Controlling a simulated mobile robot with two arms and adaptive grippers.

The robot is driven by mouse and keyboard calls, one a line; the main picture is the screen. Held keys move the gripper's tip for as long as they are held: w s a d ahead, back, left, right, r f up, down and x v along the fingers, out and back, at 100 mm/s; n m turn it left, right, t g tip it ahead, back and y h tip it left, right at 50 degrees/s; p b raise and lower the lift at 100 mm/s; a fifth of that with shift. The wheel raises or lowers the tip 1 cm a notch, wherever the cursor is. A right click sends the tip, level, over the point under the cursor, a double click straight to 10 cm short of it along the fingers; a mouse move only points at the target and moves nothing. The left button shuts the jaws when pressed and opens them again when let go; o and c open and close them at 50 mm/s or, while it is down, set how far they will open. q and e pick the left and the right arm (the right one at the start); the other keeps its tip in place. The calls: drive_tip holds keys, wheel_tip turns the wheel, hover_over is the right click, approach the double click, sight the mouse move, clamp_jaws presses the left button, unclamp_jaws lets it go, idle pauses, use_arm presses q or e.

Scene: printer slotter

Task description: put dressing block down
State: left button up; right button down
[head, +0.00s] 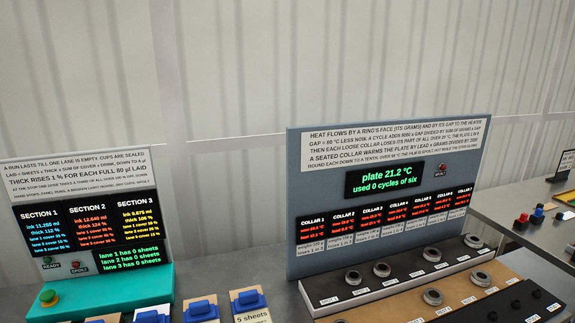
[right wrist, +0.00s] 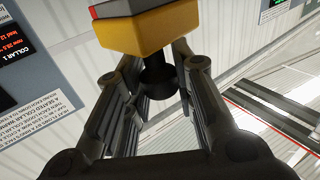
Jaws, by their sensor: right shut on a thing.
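The dressing block (right wrist: 150,38) shows at the top of the right wrist view. It is a yellow body with a grey and red layer at its far end, partly cut off by the picture edge. My right gripper (right wrist: 157,75) is shut on its dark round knob, with one finger on each side. The block is held out beyond the fingertips, with grey wall behind it. I do not see the block or either gripper in the head view. My left gripper is not in view.
In the head view, a blue-grey panel (head: 330,240) stands behind a dark strip (head: 340,288) with several ring collars. A tan board (head: 400,308) lies in front. A teal machine (head: 110,297) is at left with several blue-topped blocks. Small coloured items (head: 538,213) sit on the right bench.

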drive_tip(key=w+d+f+m+t+h, duration=0.2)
drive_tip(key=d+f+m+t+h, duration=0.1)
drive_tip(key=d+m+h, duration=0.2)
drive_tip(key=w+d+f+m+t+h, duration=0.1)
drive_tip(key=d+f+m+t+h, duration=0.2)
drive_tip(key=d+h, duration=0.6)
drive_tip(key=d+m, duration=0.1)
drive_tip(key=d, duration=0.4)
drive_tip(key=shift+w+f+m, duration=0.25)
drive_tip(key=shift+w+m, duration=0.15)
